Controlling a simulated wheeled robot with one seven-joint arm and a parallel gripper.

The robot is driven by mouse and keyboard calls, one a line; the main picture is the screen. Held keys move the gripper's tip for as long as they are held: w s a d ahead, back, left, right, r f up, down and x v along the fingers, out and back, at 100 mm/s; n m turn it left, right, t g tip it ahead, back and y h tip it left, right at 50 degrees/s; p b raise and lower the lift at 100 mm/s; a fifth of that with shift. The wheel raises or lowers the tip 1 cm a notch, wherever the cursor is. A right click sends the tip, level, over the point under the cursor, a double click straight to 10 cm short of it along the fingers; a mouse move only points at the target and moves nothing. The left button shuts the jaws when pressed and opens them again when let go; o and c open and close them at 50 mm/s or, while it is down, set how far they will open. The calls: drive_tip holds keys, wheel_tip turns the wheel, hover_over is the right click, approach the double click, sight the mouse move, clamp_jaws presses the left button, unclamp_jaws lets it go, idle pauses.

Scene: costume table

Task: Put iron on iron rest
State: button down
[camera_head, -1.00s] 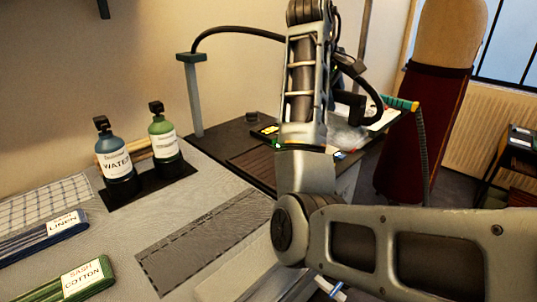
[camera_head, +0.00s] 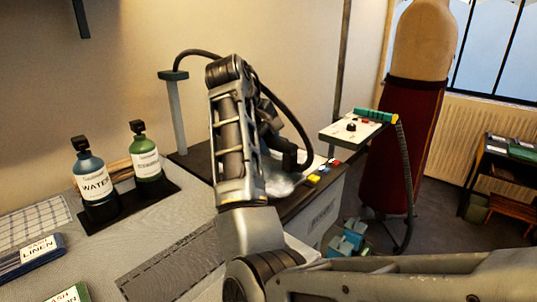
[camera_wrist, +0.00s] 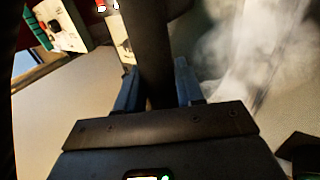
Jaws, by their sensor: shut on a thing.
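In the wrist view my gripper (camera_wrist: 158,82) has its two blue fingers closed on a thick dark bar, which I take to be the handle of the iron (camera_wrist: 150,40). The bar runs up out of the frame, and the iron's sole is not clear. White steam drifts to the right of the bar. In the head view my arm hides the gripper, and a black handle-like shape (camera_head: 290,158) shows beside it above the steam. I cannot make out the iron rest; my arm covers much of the dark worktop (camera_head: 195,158).
A control box (camera_head: 350,128) with a black knob stands right of the worktop, before a dress form (camera_head: 415,140). Water (camera_head: 95,180) and green (camera_head: 146,155) bottles stand left. A post (camera_head: 176,115) carries a black hose. Sashes lie at lower left.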

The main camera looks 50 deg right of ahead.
sight(272, 159)
drive_tip(key=shift+f, duration=1.6)
drive_tip(key=shift+f, duration=0.1)
drive_tip(key=c, duration=0.7)
unclamp_jaws()
drive_tip(key=p+v, duration=0.1)
drive_tip(key=v, duration=1.1)
